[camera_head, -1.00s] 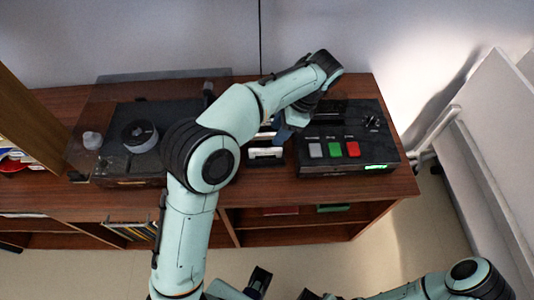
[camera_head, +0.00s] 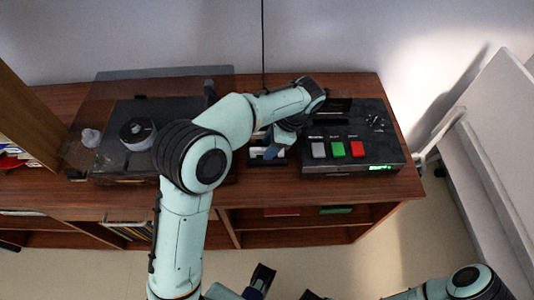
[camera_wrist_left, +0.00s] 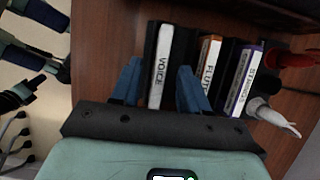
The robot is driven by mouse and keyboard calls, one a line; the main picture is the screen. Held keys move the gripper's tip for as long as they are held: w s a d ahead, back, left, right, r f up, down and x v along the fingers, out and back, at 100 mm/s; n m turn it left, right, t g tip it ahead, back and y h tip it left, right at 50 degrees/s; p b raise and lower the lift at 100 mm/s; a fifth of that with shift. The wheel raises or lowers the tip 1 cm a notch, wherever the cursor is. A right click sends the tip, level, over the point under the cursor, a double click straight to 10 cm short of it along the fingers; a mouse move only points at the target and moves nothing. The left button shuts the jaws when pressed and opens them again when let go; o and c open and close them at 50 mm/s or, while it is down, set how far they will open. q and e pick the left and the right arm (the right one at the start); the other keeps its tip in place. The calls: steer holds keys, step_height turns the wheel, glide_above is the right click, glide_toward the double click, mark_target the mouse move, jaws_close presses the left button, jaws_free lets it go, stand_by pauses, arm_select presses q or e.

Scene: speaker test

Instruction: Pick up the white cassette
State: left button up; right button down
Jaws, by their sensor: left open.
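The white cassette (camera_wrist_left: 160,62), a black case with a white spine marked VOICE, stands on the wooden cabinet between the two blue fingertips in the left wrist view. My left gripper (camera_wrist_left: 158,75) is open, one finger on each side of it. I cannot tell whether the fingers touch it. In the head view my left gripper (camera_head: 276,140) hangs over the cassettes and partly hides them. My right arm (camera_head: 462,283) shows at the bottom right; its gripper state is unclear.
Beside the white cassette stand an orange-marked cassette (camera_wrist_left: 207,64) and a purple-marked cassette (camera_wrist_left: 243,78). Red and white plugs (camera_wrist_left: 262,112) lie close by. A black device (camera_head: 345,165) with grey, green and red buttons is to the right; a black player (camera_head: 115,160) is to the left.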

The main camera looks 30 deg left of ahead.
arm_select(q)
steer(key=shift+f, duration=0.25)
stand_by(0.4)
steer(key=shift+c, duration=0.3)
jaws_close()
